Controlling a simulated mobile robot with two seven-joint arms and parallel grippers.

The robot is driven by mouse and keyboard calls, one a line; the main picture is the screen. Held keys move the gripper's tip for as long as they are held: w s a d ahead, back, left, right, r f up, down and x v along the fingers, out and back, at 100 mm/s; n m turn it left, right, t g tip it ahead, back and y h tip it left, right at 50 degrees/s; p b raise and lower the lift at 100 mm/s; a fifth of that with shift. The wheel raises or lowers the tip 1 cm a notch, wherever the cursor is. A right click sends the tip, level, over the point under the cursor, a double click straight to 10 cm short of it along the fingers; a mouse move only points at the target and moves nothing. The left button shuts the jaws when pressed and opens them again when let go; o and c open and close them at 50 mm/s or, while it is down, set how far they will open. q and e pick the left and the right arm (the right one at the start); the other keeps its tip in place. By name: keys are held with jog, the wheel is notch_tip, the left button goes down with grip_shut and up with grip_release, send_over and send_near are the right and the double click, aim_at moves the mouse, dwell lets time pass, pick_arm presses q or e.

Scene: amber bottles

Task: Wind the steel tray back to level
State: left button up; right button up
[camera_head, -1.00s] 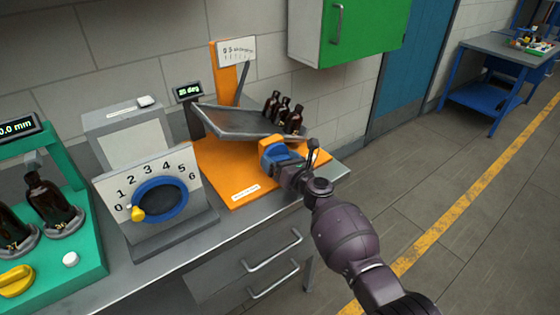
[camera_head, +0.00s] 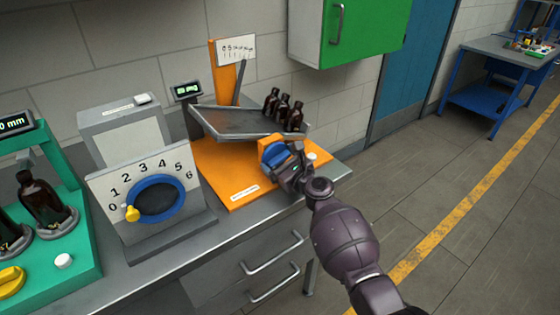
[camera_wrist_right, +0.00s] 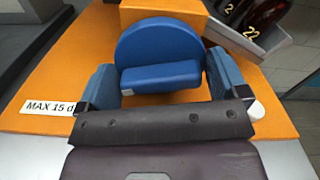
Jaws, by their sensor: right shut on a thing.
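The steel tray (camera_head: 235,122) is above the orange base (camera_head: 222,172) and looks tilted, its right end lower. Several amber bottles (camera_head: 284,108) stand at its right end; two show partly in the right wrist view (camera_wrist_right: 253,30). A blue knob (camera_wrist_right: 160,45) with a raised bar sits on the front of an orange block (camera_head: 267,143). My right gripper (camera_wrist_right: 162,82) is shut on this knob, one blue-padded finger at each end of the bar. In the head view the right gripper (camera_head: 279,157) partly hides the knob. My left gripper is out of view.
A grey panel with a blue ring dial (camera_head: 160,181) and yellow pointer stands left of the base. A green stand (camera_head: 60,285) with bottles is further left. A small display (camera_head: 187,89) and a white scale card (camera_head: 237,48) stand behind the tray. A green cabinet (camera_head: 370,25) hangs above.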

dwell(0.3)
jog(key=o, duration=0.5)
jog(key=shift+f, duration=0.1)
jog(key=shift+o, duration=0.5)
jog(key=shift+s+d, duration=0.3)
jog(key=shift+s, duration=0.1)
jog(key=p+v, duration=0.2)
jog(key=v, duration=0.6)
jog(key=shift+s+d, duration=0.1)
jog(key=shift+s, duration=0.1)
jog(key=shift+p+v, duration=0.3)
jog(key=shift+v, duration=0.45)
